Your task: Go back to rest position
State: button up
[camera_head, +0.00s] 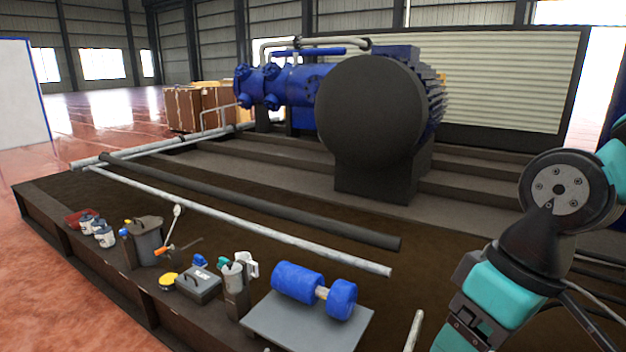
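My arm, with teal and black links, comes in at the right edge and runs down to the bottom edge at the lower right. A round grey joint cap faces the camera. My gripper's fingers do not show in this view, so whether it is open or holds anything is hidden. The visible arm links stand to the right of a blue dumbbell-shaped part (298,281), which lies on a grey plate (262,325) at the front of the platform.
A large blue machine with a dark round end (370,108) stands behind. Long pipes (225,215) lie across the brown platform (110,222). A dark pot (148,246), a grey toolbox (197,287), a yellow disc (168,281) and small jars (104,236) line its front edge. Cables run at lower right.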

jog(key=s+a+r+n+p, duration=0.1)
jog(key=s+a+r, duration=0.15)
jog(key=s, duration=0.25)
notch_tip(320, 180, up, 13)
jog(key=p, duration=1.3)
jog(key=shift+w+y, duration=0.2)
jog(key=shift+y, duration=0.2)
